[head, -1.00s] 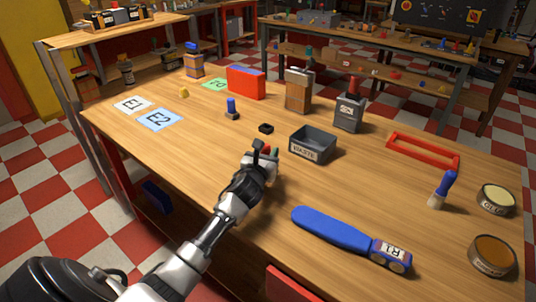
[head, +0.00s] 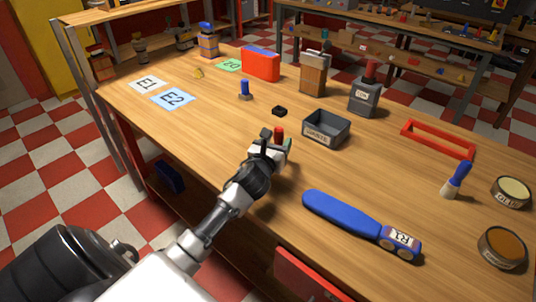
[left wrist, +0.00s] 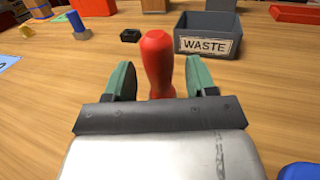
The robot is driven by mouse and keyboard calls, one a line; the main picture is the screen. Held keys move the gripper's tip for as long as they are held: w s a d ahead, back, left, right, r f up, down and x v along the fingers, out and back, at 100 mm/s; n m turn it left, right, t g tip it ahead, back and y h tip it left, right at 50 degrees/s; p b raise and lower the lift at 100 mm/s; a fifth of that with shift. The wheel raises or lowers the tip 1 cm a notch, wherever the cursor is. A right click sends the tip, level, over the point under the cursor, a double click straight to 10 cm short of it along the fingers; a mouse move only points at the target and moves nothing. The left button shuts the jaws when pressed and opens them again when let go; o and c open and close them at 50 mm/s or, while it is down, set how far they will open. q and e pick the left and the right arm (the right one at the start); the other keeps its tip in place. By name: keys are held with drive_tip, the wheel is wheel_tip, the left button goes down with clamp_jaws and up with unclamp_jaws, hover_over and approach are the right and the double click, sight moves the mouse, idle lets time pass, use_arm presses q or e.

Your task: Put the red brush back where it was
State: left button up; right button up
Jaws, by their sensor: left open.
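A red handle (left wrist: 158,62), which looks like the red brush, stands upright between the fingers of my left gripper (left wrist: 160,80) in the left wrist view. The fingers are open, one on each side, with gaps showing. In the head view its red top (head: 279,132) shows at my left gripper (head: 277,143). Its lower end is hidden, so I cannot tell its bristles or whether it touches the table. Another red-handled item (head: 371,68) stands in a grey labelled holder (head: 364,98). My right gripper is not in view.
A grey WASTE bin (head: 326,130) stands just beyond the gripper, with a small black block (head: 280,111) nearby. A blue paddle-shaped R1 object (head: 345,215) lies to the right. A blue brush (head: 457,178), red frame (head: 438,138) and round tins (head: 502,247) are farther right.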

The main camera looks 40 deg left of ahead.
use_arm(q)
drive_tip(key=v, duration=0.8)
drive_tip(key=shift+s+d, duration=0.1)
drive_tip(key=shift+s, duration=0.25)
